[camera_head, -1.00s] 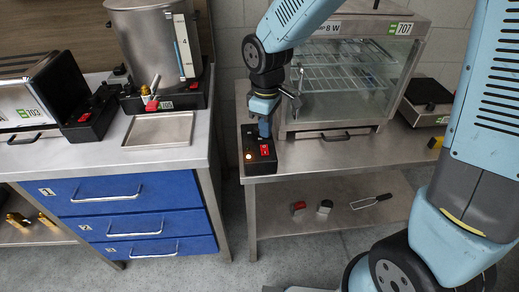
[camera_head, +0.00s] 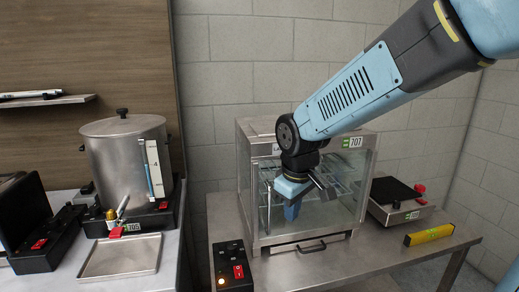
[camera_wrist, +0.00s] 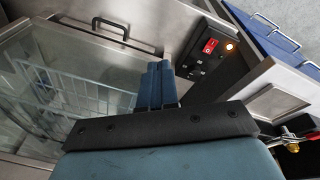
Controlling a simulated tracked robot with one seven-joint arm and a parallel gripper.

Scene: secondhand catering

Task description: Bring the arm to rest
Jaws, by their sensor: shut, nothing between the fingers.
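My gripper (camera_head: 291,211) hangs at the end of my blue arm, in front of the glass display cabinet (camera_head: 257,190) in the head view. Its fingers point down and hold nothing. In the wrist view my gripper (camera_wrist: 157,84) has its two blue fingers together, with the cabinet glass on the left. The control box (camera_head: 231,266) with a red switch and a lit orange lamp lies below and left of the gripper. It also shows in the wrist view (camera_wrist: 207,57) beyond the fingertips.
The cabinet stands on a steel table (camera_head: 375,262). A black-topped scale-like device (camera_head: 398,199) and a yellow level (camera_head: 429,235) lie to the right. At left stand a steel urn (camera_head: 125,160), a shallow tray (camera_head: 121,256) and a dark open case (camera_head: 28,220).

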